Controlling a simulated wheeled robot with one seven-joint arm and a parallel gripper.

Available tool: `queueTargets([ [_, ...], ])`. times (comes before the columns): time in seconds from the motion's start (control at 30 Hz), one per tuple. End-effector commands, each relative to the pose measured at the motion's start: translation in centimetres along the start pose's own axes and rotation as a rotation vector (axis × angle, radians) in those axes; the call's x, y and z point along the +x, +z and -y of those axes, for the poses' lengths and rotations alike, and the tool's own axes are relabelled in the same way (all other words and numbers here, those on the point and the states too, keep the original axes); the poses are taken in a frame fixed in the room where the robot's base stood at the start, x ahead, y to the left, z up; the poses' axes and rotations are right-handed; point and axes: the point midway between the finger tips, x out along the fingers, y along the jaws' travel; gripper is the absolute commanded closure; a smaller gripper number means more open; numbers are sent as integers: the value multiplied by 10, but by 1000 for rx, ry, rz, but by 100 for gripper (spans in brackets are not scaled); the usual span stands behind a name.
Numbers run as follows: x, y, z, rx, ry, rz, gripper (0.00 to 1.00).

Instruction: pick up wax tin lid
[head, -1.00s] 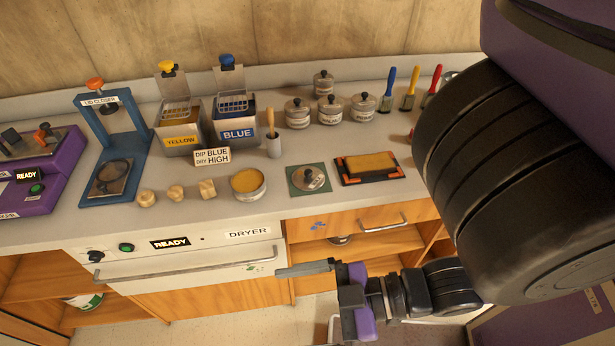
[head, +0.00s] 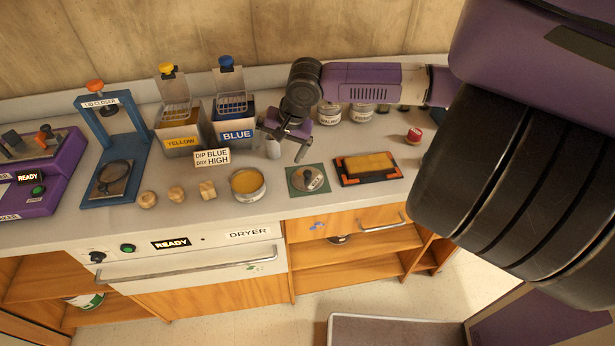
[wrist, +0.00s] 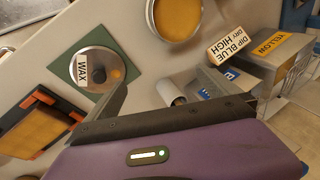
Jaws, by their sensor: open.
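The wax tin lid (head: 308,179) is a round silver lid with a dark knob and a white WAX label. It lies on a green square mat (head: 294,191) on the counter; in the wrist view the lid (wrist: 84,62) is at the upper left. My gripper (head: 287,155) is open and empty, pointing down above the counter, behind and slightly left of the lid. In the wrist view its fingers (wrist: 165,95) are apart, one near the mat's edge. An open tin of yellow wax (head: 248,186) stands left of the mat.
Right of the mat is a yellow pad in a black and orange holder (head: 367,167). Blue (head: 235,130) and yellow (head: 180,139) dip tanks and a DIP BLUE sign (head: 212,157) stand behind left. Wooden pieces (head: 177,193) lie left of the tin. Lidded tins (head: 361,113) stand behind my arm.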

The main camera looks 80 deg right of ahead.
Motion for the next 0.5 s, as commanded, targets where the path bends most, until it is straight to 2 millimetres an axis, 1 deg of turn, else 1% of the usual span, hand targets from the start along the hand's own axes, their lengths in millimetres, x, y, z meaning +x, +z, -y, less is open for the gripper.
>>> queueTargets([
  [0.03, -7, -7, -4, 143, 51, 16, 0],
  [0.1, -18, -12, -20, 354, 137, 36, 0],
  [0.2, -29, -9, -45, 593, 259, 50, 0],
  [0.3, -34, 0, -64, 741, 357, 45, 0],
  [0.4, -38, 3, -72, 825, 399, 25, 0],
  [0.5, -35, 3, -75, 861, 405, 15, 0],
])
